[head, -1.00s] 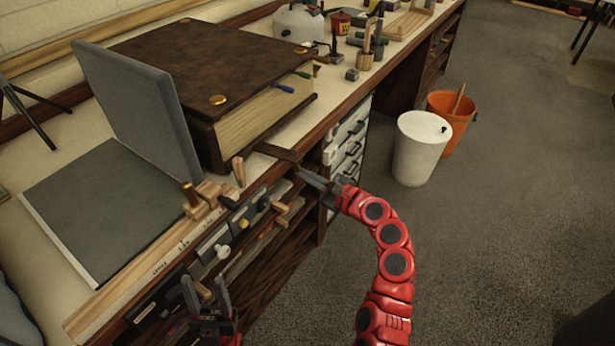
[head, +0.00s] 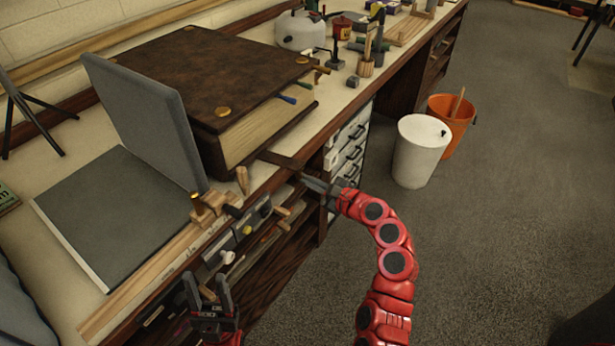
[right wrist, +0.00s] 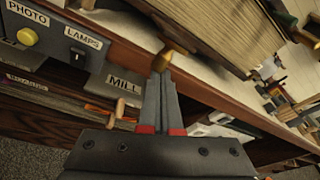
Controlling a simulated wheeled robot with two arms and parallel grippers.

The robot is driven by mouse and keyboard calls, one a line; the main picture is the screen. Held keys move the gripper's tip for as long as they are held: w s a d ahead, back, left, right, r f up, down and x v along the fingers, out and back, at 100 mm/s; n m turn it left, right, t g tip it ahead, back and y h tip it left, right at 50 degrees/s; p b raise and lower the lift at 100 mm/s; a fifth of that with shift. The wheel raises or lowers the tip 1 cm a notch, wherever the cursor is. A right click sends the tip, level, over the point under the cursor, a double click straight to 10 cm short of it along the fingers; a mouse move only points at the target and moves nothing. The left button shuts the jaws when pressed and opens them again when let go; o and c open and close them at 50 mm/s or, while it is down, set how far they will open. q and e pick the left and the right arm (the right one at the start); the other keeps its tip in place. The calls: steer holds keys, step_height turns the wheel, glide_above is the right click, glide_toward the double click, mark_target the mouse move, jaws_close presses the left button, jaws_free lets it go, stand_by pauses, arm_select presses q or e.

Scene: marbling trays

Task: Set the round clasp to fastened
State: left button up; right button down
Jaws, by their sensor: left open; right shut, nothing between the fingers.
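A large brown book (head: 215,75) with round brass corner pieces lies shut on the bench. A flat brown tab (head: 280,160) sticks out below it over the bench's front edge; I cannot tell whether it is part of a clasp. My right gripper (head: 304,177) is shut and empty, its tips near that tab's end. In the right wrist view, a small brass-coloured piece (right wrist: 162,61) shows just beyond the fingertips (right wrist: 165,74); contact is unclear. I cannot identify the round clasp or its state for certain. My left gripper (head: 207,290) is open and empty in front of the bench, low at left.
A grey hinged board (head: 110,215) stands open left of the book. Labelled controls line the bench front, including a yellow knob (right wrist: 27,36) and a MILL label (right wrist: 124,84). White drawers (head: 345,150) and a white bin (head: 421,155) are to the right. Floor in front is clear.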

mark_target(290, 160)
steer(key=r+g+h+p, duration=0.1)
steer(key=r+p, duration=0.3)
steer(key=p, duration=0.5)
steer(key=w+a+r+g+h+p, duration=0.1)
steer(key=r+g+h+p, duration=0.1)
steer(key=p, duration=0.8)
steer(key=a+r+n+g+h+p, duration=0.1)
steer(key=r+g+h+p, duration=0.1)
steer(key=r+p, duration=0.4)
steer(key=shift+w+a+h+p, duration=0.15)
steer(key=shift+w+h+p, duration=0.4)
steer(key=shift+p, duration=1.1)
steer(key=shift+w+a+r+g+h, duration=0.1)
steer(key=shift+a+r+g+h, duration=0.3)
steer(key=shift+g+h, duration=0.3)
steer(key=shift+w+a+r+g+h+b, duration=0.45)
steer(key=shift+a+h+b, duration=0.25)
steer(key=shift+b, duration=0.3)
steer(key=shift+g+h, duration=0.35)
steer(key=shift+h, duration=0.1)
steer(key=w+a+r+b, duration=0.1)
steer(key=b, duration=0.2)
steer(key=w+a+r+b, duration=0.1)
steer(key=a+r+b, duration=0.1)
steer(key=b, duration=0.2)
steer(key=shift+w+a, duration=0.25)
steer(key=shift+w, duration=0.1)
steer(key=shift+a+r, duration=0.1)
steer(key=shift+a, duration=0.05)
